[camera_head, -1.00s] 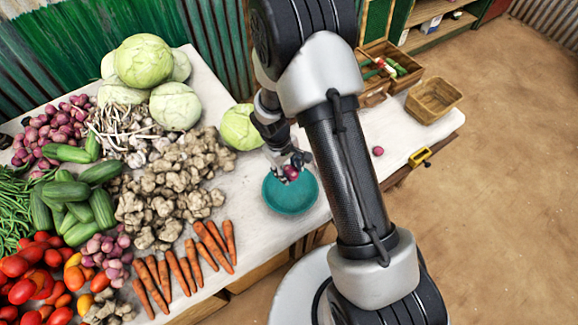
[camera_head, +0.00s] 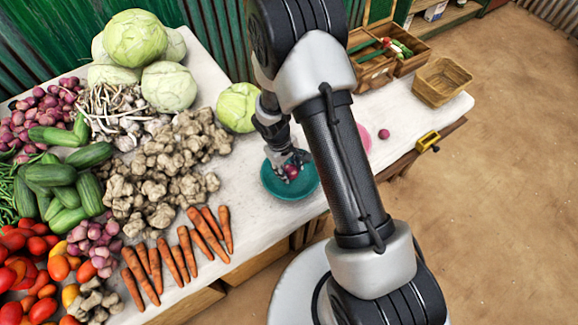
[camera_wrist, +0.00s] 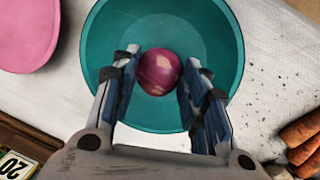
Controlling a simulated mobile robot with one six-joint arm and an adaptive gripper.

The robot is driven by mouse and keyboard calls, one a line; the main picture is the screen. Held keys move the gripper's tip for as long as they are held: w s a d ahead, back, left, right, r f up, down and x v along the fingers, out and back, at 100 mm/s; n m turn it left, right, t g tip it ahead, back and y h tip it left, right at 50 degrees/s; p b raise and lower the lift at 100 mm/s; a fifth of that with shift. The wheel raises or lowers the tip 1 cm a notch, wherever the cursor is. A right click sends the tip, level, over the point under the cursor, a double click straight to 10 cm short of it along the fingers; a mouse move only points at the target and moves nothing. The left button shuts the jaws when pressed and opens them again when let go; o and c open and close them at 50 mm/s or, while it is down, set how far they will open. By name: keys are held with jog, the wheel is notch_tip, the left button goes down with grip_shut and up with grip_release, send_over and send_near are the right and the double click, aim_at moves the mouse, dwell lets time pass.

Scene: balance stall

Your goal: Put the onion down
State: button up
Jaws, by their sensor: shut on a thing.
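A red onion (camera_wrist: 160,71) sits between the fingertips of my gripper (camera_wrist: 160,85) in the wrist view. The gripper is shut on it. In the head view the same onion (camera_head: 291,171) and my gripper (camera_head: 288,163) are over the teal bowl (camera_head: 274,190). The bowl (camera_wrist: 112,45) surrounds the onion in the wrist view. I cannot tell whether the onion touches the bowl's bottom. A second small red onion (camera_head: 384,134) lies on the table to the right of my arm.
A pink dish (camera_wrist: 25,32) lies beside the bowl, mostly hidden by my arm in the head view. Carrots (camera_head: 205,233), ginger (camera_head: 160,170) and a cabbage (camera_head: 238,107) lie to the left. A wooden basket (camera_head: 440,82) and a yellow-framed item (camera_head: 428,141) are at the right.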

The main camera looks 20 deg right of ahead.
aim_at(289, 169)
jog(key=o, duration=1.2)
jog(key=shift+r, duration=0.1)
notch_tip(289, 169, up, 7)
jog(key=p, duration=0.5)
